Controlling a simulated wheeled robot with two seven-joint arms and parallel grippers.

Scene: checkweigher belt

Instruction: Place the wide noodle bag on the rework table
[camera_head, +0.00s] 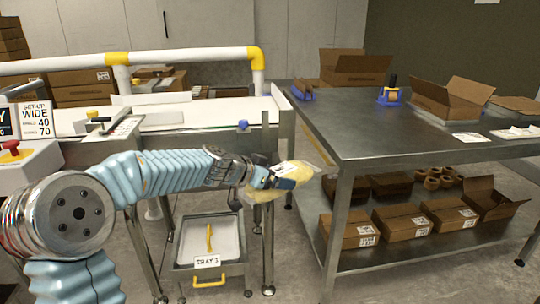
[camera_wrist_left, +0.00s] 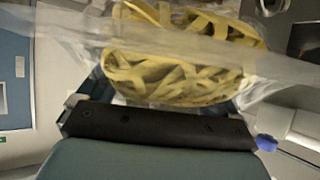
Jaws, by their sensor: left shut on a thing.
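My left gripper (camera_head: 268,178) is shut on the wide noodle bag (camera_head: 303,172), a clear bag of flat yellow noodles with a white label. The bag also fills the upper part of the left wrist view (camera_wrist_left: 185,70), close against the gripper body. The gripper holds the bag in the air in the gap between the belt and the table, near the table's left front corner. The steel table (camera_head: 400,142) at the right has a broad bare top; I take it for the rework table. My right gripper is in neither view.
Open cartons (camera_head: 452,97) and a blue tape dispenser (camera_head: 390,94) stand on the table's far half. Several cartons (camera_head: 409,222) sit on its lower shelf. The checkweigher belt (camera_head: 185,112) is at the left. A tray marked TRAY 3 (camera_head: 208,263) sits low below my arm.

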